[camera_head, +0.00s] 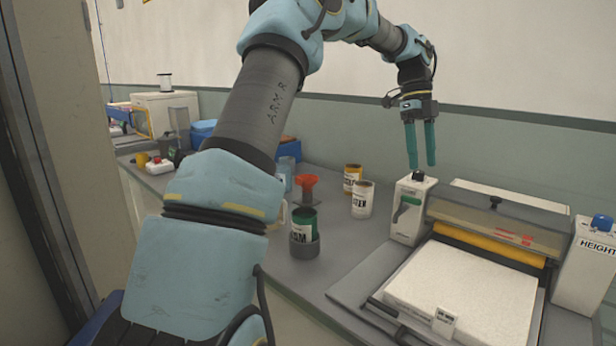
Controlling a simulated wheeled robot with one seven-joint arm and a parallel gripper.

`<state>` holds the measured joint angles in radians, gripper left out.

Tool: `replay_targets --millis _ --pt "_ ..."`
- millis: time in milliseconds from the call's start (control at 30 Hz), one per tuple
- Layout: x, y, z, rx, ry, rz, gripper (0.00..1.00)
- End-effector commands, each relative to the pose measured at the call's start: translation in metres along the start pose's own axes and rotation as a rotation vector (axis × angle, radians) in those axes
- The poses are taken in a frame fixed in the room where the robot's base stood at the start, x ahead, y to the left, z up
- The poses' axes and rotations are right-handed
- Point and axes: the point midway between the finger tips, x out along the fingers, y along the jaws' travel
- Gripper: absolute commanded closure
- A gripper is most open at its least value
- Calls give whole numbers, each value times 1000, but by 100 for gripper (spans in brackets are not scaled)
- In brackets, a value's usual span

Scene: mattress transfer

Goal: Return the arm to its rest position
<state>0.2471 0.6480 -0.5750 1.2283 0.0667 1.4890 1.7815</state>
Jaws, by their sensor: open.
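My gripper (420,146) hangs at the upper right with its two teal fingers pointing down. The fingers are apart and nothing is between them. The fingertips are above the white end housing of the bench machine and look clear of it. My arm (262,105) rises from the lower left, bends at the top of the picture and reaches over the counter to the right.
A machine with a white slab (462,292) and yellow roller (490,245) fills the lower right. Cans (362,200), a green can in a grey holder (304,235) and a red-topped tool (306,185) stand on the counter. A wall (540,145) is behind; a pillar (50,150) is left.

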Motion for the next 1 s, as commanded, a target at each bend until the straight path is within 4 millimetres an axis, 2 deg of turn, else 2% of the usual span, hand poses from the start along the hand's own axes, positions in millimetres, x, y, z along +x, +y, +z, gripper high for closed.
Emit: replay_targets --millis 167,267,367,500,600,700,800,900,1000 --pt "18 26 20 -266 -56 -25 29" --pt "32 49 37 -475 -92 -55 29" --pt "50 85 59 -761 -127 -108 29" --pt "77 153 90 -1226 -148 -215 29" --pt "97 207 104 -1558 -135 -305 29" --pt "116 258 110 -1862 -100 -393 29" --pt "133 298 109 -2107 -51 -469 29" --pt "144 325 106 -2273 -8 -521 29" --pt "151 338 103 -2360 19 -549 29"
